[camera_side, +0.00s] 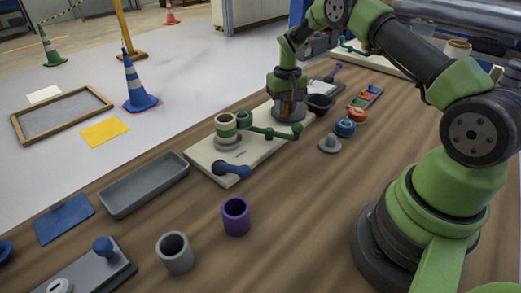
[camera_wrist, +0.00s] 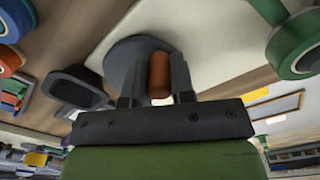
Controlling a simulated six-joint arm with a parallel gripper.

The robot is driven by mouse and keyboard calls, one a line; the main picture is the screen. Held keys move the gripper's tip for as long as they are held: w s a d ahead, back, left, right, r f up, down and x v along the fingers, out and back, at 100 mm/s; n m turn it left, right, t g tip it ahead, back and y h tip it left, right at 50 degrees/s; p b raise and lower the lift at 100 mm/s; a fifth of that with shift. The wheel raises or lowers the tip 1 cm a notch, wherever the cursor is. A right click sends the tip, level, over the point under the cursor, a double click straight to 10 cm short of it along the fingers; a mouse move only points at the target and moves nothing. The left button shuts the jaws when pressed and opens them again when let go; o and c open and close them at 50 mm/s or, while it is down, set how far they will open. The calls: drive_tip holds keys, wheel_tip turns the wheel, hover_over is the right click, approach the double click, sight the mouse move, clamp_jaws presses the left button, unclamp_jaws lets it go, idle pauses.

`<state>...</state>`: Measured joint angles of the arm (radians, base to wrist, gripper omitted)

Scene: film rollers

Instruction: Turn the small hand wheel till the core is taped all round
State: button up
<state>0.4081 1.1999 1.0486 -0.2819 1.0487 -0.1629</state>
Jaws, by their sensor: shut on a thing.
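My gripper (camera_side: 287,112) is at the far end of the cream base plate (camera_side: 205,158). In the wrist view, my gripper (camera_wrist: 158,80) is shut on an upright orange-brown handle (camera_wrist: 160,72). A round grey disc, seemingly the small hand wheel (camera_wrist: 128,52), shows beside and behind the handle; my gripper mostly hides it in the side view. The cream core (camera_side: 226,119) stands on a grey round base, with a green band around it. Its far side is hidden. A green arm (camera_side: 272,132) reaches right across the plate.
A dark bowl (camera_side: 320,103) is close to my gripper's right. Blue (camera_side: 345,128) and orange (camera_side: 358,115) rolls and a grey knobbed piece (camera_side: 329,144) lie nearby. A blue lever (camera_side: 232,171) is at the plate's near end. A grey tray (camera_side: 145,185) and purple cup (camera_side: 236,217) stand nearer.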

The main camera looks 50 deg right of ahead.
drive_tip(key=shift+w+r, duration=0.1)
drive_tip(key=shift+w, duration=0.8)
drive_tip(key=shift+w+d, duration=0.15)
drive_tip(key=shift+w, duration=0.25)
drive_tip(key=o, duration=0.6)
